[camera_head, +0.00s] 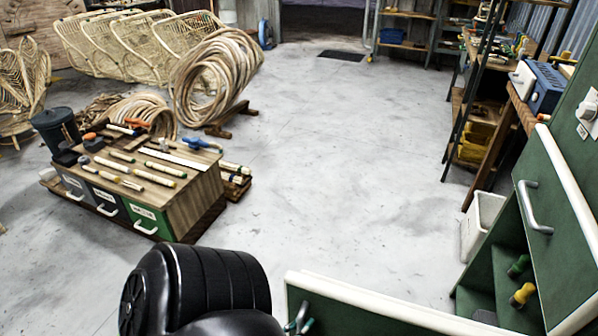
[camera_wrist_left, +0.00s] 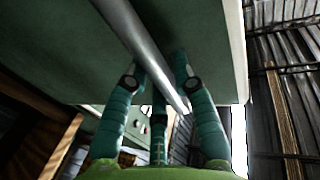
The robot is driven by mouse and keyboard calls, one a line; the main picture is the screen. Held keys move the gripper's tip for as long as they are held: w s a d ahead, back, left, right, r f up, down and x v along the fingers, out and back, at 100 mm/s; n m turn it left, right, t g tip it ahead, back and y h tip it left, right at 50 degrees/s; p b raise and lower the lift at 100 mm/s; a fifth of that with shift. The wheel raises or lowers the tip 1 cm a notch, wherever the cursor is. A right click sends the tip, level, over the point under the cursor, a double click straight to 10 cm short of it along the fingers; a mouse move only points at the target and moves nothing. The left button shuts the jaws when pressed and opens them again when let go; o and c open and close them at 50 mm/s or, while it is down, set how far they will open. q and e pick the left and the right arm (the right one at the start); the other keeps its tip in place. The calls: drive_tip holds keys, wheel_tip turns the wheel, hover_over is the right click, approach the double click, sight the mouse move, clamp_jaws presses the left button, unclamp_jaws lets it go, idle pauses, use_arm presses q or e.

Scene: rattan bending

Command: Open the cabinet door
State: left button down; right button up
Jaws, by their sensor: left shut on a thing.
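The green cabinet (camera_head: 480,268) stands at the lower right of the head view, with shelves showing inside. Its near green door (camera_head: 345,312), with a white top edge, stands swung out from the opening. My left gripper (camera_head: 300,322) is at the free end of this door, partly cut off by the frame's bottom edge. In the left wrist view, the teal fingers of my left gripper (camera_wrist_left: 161,85) are shut around a silver bar handle (camera_wrist_left: 130,32) in front of the green door panel (camera_wrist_left: 70,50). The other door (camera_head: 560,215) has its own silver handle (camera_head: 535,208). My right gripper is out of view.
Bare concrete floor (camera_head: 350,160) lies beyond the door. A white bin (camera_head: 482,222) stands beside the cabinet. A wooden drawer unit (camera_head: 150,190) with tools on top stands at the left, with rattan coils (camera_head: 215,80) behind it. A workbench (camera_head: 525,110) is at the right.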

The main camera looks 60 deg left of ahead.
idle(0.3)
use_arm(q)
drive_tip(key=c, duration=1)
unclamp_jaws()
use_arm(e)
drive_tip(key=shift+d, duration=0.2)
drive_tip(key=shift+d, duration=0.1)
use_arm(q)
drive_tip(key=v, duration=1.2)
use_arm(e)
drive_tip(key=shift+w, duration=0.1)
use_arm(q)
drive_tip(key=shift+f, duration=0.1)
